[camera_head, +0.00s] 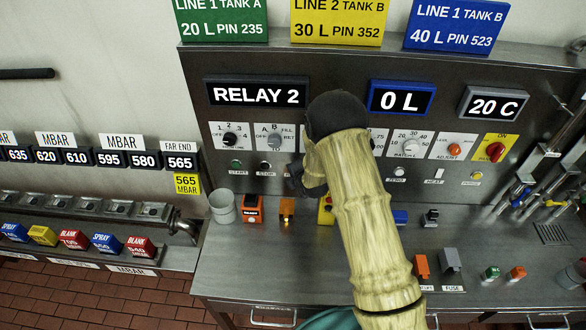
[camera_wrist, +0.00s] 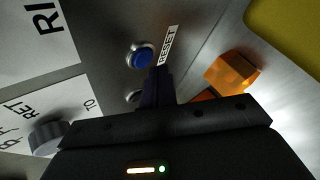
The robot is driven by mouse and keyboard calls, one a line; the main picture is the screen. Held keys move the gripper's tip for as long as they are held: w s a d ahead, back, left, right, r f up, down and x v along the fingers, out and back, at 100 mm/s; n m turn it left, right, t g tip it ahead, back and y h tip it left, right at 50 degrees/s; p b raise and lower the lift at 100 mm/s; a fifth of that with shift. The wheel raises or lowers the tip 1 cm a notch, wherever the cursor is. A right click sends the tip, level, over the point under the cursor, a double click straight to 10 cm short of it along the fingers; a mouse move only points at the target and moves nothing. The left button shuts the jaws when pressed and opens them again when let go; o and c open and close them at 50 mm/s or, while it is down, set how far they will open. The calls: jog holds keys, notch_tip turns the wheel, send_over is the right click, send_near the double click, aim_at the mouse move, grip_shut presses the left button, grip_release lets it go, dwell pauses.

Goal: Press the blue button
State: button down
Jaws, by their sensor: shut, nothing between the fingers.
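The blue button (camera_wrist: 139,58) is a small round button in a silver ring on the grey panel, beside a RESET label (camera_wrist: 168,46) in the wrist view. In the head view it does not show; my arm and gripper cover that part of the panel. My gripper (camera_wrist: 158,72) is shut and empty, its dark fingertips just beside the button and over the end of the label. I cannot tell how far the tips are from the panel. In the head view my gripper (camera_head: 297,180) is in front of the panel's row of small buttons.
A grey selector knob (camera_wrist: 47,138) is on a white plate. An orange block (camera_wrist: 230,70) is near my fingers. In the head view, a grey cup (camera_head: 223,207) and an orange device (camera_head: 250,209) stand on the counter.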

jog(key=shift+w+b, duration=0.35)
jog(key=shift+b, duration=0.05)
jog(key=shift+w, duration=0.25)
dwell(0.6)
jog(key=shift+w+d, duration=0.1)
jog(key=shift+d, duration=0.05)
dwell(0.3)
jog(key=shift+s+a+b, duration=0.2)
jog(key=shift+s+b, duration=0.4)
jog(key=shift+s, duration=0.15)
